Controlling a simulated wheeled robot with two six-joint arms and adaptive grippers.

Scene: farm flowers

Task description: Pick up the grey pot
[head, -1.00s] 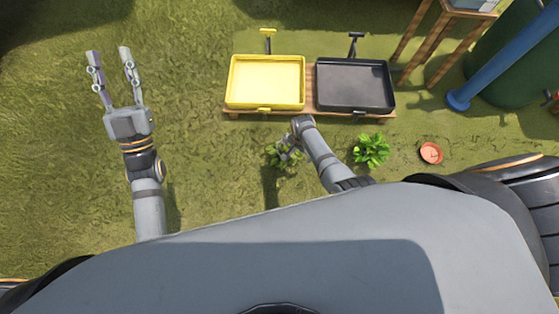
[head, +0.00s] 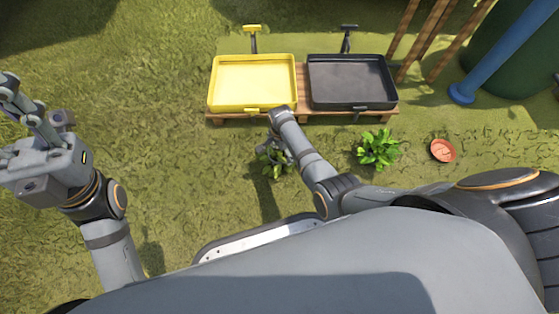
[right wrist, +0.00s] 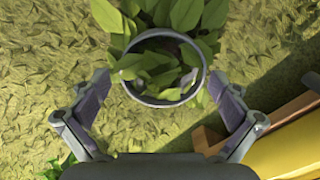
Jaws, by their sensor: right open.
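The grey pot (right wrist: 165,104) shows in the right wrist view as a round grey rim with green leaves inside and spilling over its far side. My right gripper (right wrist: 161,86) is open, with one finger on each side of the rim and gaps to it. In the head view the leafy plant (head: 268,160) is partly covered by my right gripper (head: 280,150), and the pot itself is hidden there. My left gripper (head: 35,125) is at the left edge, partly cut off, away from the pot; its opening is unclear.
A yellow tray (head: 252,106) and a black tray (head: 352,102) stand on a low wooden bench (head: 303,112) beyond the pot. Another green plant (head: 377,149) and an orange-red dish (head: 443,151) are to the right. Grass at left is clear.

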